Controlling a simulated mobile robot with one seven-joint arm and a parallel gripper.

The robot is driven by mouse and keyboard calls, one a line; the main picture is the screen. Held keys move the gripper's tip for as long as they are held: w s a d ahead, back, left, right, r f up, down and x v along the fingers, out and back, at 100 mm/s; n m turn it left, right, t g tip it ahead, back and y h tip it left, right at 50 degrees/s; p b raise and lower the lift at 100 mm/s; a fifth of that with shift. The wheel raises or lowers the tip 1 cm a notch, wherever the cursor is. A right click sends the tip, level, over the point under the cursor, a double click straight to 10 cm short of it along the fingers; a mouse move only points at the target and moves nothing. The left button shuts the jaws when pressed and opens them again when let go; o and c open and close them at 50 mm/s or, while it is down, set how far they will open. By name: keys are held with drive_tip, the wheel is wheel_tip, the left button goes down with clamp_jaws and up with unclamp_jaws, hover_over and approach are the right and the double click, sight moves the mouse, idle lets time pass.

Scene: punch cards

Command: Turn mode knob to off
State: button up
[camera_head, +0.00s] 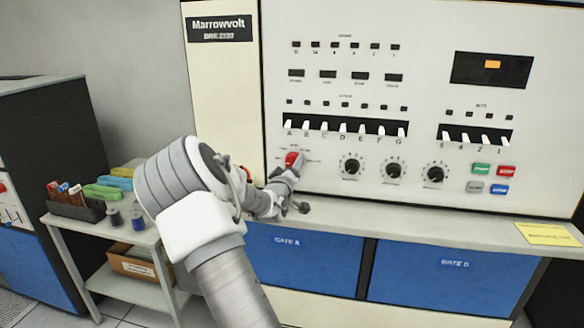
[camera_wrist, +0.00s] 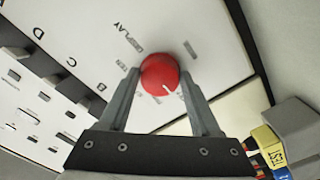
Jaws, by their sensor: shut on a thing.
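The red mode knob (camera_head: 291,159) sits on the cream front panel, below the left end of the lettered switch row. It also shows in the wrist view (camera_wrist: 157,72), round, with a white pointer mark at its lower right edge. My gripper (camera_head: 289,170) is at the knob, and in the wrist view its two grey fingers (camera_wrist: 161,79) stand on either side of it, shut on it. Small labels ring the knob; one reads DISPLAY (camera_wrist: 130,39), and the others are too small or partly hidden to read surely.
Three black knobs (camera_head: 352,166) are to the right of the red one. White toggle switches (camera_head: 342,127) are just above. A grey ledge (camera_head: 400,218) runs below the panel. A cart (camera_head: 140,243) with pens and spools stands left, behind my arm.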

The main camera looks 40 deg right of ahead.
drive_tip(key=o, duration=1.3)
drive_tip(key=shift+o, duration=0.2)
drive_tip(key=v, duration=1.7)
drive_tip(key=shift+s, duration=0.25)
drive_tip(key=shift+a+f, duration=0.1)
drive_tip(key=shift+a, duration=0.05)
